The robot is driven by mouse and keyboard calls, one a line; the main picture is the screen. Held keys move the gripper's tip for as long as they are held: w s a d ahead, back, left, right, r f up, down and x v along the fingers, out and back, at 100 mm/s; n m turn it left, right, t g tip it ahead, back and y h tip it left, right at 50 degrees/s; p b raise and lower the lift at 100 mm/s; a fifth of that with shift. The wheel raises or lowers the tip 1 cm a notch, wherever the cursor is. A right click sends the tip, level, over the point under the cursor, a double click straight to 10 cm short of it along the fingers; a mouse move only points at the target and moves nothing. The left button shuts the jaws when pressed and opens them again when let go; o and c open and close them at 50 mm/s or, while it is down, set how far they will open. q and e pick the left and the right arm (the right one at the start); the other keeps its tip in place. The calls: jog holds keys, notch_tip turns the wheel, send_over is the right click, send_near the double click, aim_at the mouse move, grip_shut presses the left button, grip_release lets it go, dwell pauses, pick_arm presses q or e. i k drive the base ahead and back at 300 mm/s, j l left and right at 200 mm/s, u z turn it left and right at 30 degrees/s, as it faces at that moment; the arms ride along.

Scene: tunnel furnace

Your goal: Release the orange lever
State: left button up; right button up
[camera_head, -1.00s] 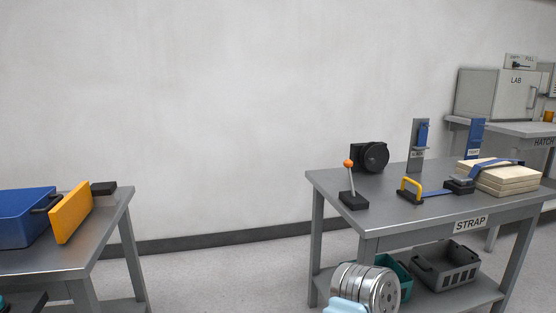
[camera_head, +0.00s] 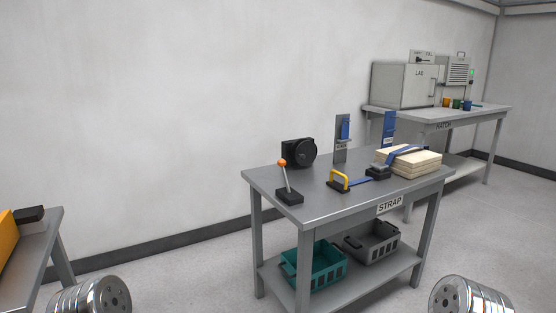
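The orange lever (camera_head: 283,172) is a thin metal rod with an orange ball on top, rising from a black base at the front left of the STRAP table (camera_head: 318,204). It leans slightly to the left. Two round silver parts of my arms show at the bottom edge, one at the left and one at the right. Both are well apart from the lever. Neither gripper's fingers are in view.
Another table (camera_head: 20,250) stands at left. Floor between is clear.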

aim_at(281, 162)
jog(key=i+j+z, duration=0.3)
jog(key=i+j, duration=0.15)
jog(key=i+j+z, duration=0.3)
jog(key=i+j, duration=0.2)
jog(key=i+j+z, duration=0.25)
jog(key=j, duration=0.4)
jog(key=i, duration=0.1)
